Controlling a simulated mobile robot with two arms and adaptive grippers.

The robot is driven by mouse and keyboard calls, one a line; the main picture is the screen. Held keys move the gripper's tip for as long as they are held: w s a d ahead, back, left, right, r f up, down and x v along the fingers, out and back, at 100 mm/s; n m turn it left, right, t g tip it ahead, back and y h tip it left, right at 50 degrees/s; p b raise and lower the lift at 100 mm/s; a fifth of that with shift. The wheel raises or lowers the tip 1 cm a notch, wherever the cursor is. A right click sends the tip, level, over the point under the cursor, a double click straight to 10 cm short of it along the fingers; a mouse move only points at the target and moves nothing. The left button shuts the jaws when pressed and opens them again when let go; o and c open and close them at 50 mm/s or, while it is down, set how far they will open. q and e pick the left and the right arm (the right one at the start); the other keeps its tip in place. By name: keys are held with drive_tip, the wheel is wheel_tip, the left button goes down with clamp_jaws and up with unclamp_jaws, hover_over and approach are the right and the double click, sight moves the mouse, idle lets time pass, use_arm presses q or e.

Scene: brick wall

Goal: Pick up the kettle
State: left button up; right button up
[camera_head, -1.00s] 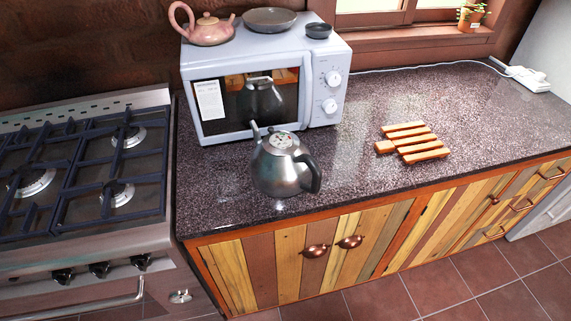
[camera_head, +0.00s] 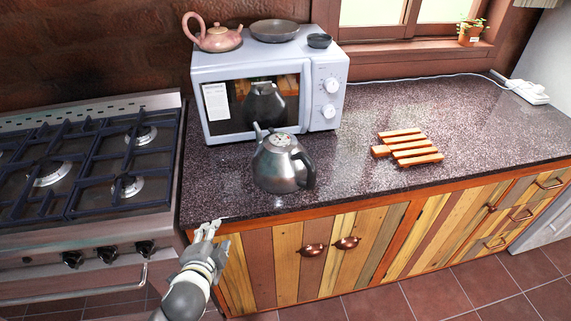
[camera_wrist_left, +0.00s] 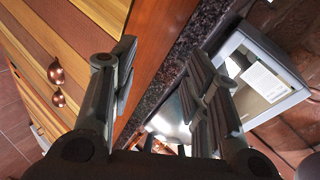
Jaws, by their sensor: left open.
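The kettle (camera_head: 280,168) is a shiny metal one with a dark handle on its right side and a spout at its upper left. It stands upright on the dark speckled counter (camera_head: 350,175) near the front edge, in front of the microwave. My left gripper (camera_head: 207,232) is open and empty at the counter's front left corner, left of and below the kettle in the head view, apart from it. In the left wrist view my left gripper's fingers (camera_wrist_left: 165,85) are spread; a shiny patch lies partly behind them, and I cannot tell whether it is the kettle.
The microwave (camera_head: 268,95) stands behind the kettle, with a pink teapot (camera_head: 214,36), a grey dish (camera_head: 274,31) and a small dark bowl (camera_head: 319,41) on top. A gas stove (camera_head: 90,190) is at the left. A wooden trivet (camera_head: 408,148) lies right; counter around it is clear.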

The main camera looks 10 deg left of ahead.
sight(308, 179)
use_arm(q)
drive_tip(key=w+d+r+m+t+h, duration=0.45)
drive_tip(key=w+d+r+m, duration=0.2)
drive_tip(key=r+m, duration=0.45)
drive_tip(key=w+d+m+g+h, duration=0.1)
drive_tip(key=d+m+h, duration=0.2)
drive_tip(key=m, duration=0.4)
drive_tip(key=w+d+f+m+g+h+p, duration=0.1)
drive_tip(key=d+m+h, duration=0.2)
drive_tip(key=d+m, duration=0.2)
drive_tip(key=w+d+m+g+h, duration=0.1)
drive_tip(key=d+m+g+h, duration=0.1)
drive_tip(key=m, duration=0.7)
drive_tip(key=shift+w+d+f+h, duration=0.1)
drive_tip(key=shift+d+f+h, duration=0.05)
drive_tip(key=shift+d+h, duration=0.35)
drive_tip(key=shift+w+d+f+h, duration=0.1)
drive_tip(key=shift+d+f+h, duration=0.05)
drive_tip(key=shift+d+h, duration=0.25)
drive_tip(key=shift+w+d+f+p, duration=0.1)
drive_tip(key=shift+w+d+p, duration=0.25)
drive_tip(key=shift+d, duration=0.05)
drive_tip(key=shift+w+d, duration=0.2)
drive_tip(key=shift+w, duration=0.1)
drive_tip(key=p+x, duration=0.1)
drive_tip(key=x, duration=0.2)
drive_tip(key=shift+w, duration=0.15)
drive_tip(key=shift+w+d, duration=0.35)
drive_tip(key=shift+w, duration=0.05)
drive_tip(key=shift+c, duration=0.4)
